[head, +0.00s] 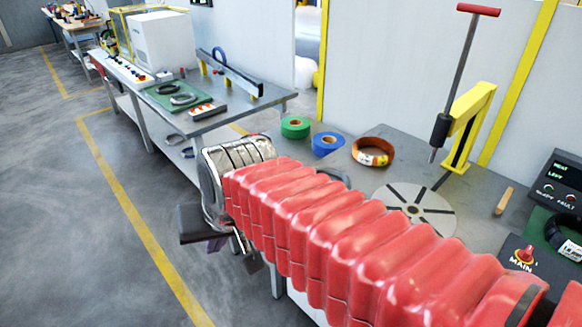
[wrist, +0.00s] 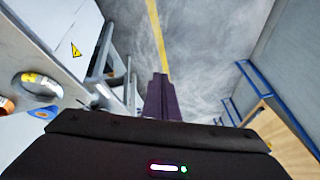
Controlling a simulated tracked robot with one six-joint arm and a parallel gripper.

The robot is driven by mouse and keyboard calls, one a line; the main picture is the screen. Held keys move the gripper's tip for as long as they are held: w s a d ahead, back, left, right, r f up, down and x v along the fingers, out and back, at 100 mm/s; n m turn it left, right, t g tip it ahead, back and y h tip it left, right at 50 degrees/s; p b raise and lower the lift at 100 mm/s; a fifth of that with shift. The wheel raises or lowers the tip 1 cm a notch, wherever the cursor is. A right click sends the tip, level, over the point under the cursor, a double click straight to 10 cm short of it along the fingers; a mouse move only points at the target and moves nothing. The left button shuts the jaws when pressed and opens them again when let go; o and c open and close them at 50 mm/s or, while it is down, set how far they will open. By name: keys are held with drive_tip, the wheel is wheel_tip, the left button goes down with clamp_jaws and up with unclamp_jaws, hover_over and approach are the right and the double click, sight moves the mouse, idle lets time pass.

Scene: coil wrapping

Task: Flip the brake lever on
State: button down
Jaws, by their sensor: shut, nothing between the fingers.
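A tall grey rod with a red T-shaped handle (head: 478,10) stands at the back right of the near bench in the head view. It passes through a black block beside a yellow post. I cannot tell whether this is the brake lever, and no part is labelled as one. My gripper (wrist: 160,80) is shut and empty, its dark purple fingers together above the grey floor in the wrist view. In the head view my gripper (head: 217,243) hangs off the left side of the near bench, well apart from the rod. My red-sleeved arm hides part of the bench.
The near bench holds a slotted disc (head: 412,208), green tape (head: 295,127), blue tape (head: 327,144), an orange-brown coil (head: 372,152) and a wooden stick (head: 504,201). A red MAIN knob (head: 525,254) and fault panel (head: 560,188) stand right. Floor at left is clear.

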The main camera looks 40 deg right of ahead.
drive_tip(key=w+d+f+m+y, duration=0.1)
drive_tip(key=w+d+f+m, duration=0.1)
drive_tip(key=w+d+m, duration=1.4)
drive_tip(key=w+d+f+m+t, duration=0.1)
drive_tip(key=w+d+f+m, duration=0.1)
drive_tip(key=d, duration=0.7)
drive_tip(key=w+d+f+m+t, duration=0.1)
drive_tip(key=w+d+f+m, duration=0.1)
drive_tip(key=d+f+m, duration=0.3)
drive_tip(key=w+d+f+m+t, duration=0.1)
drive_tip(key=d+f+m, duration=0.3)
drive_tip(key=d, duration=1)
drive_tip(key=shift+w+m+h, duration=0.15)
drive_tip(key=shift+w+m, duration=0.05)
drive_tip(key=shift+m, duration=0.55)
drive_tip(key=shift+w+m+h, duration=0.15)
drive_tip(key=shift+w+m, duration=0.05)
drive_tip(key=shift+m, duration=0.55)
drive_tip(key=shift+a, duration=0.1)
drive_tip(key=shift+w, duration=0.1)
drive_tip(key=x, duration=0.9)
drive_tip(key=shift+w+f, duration=0.25)
drive_tip(key=shift+f, duration=0.1)
drive_tip(key=shift+w+r, duration=0.1)
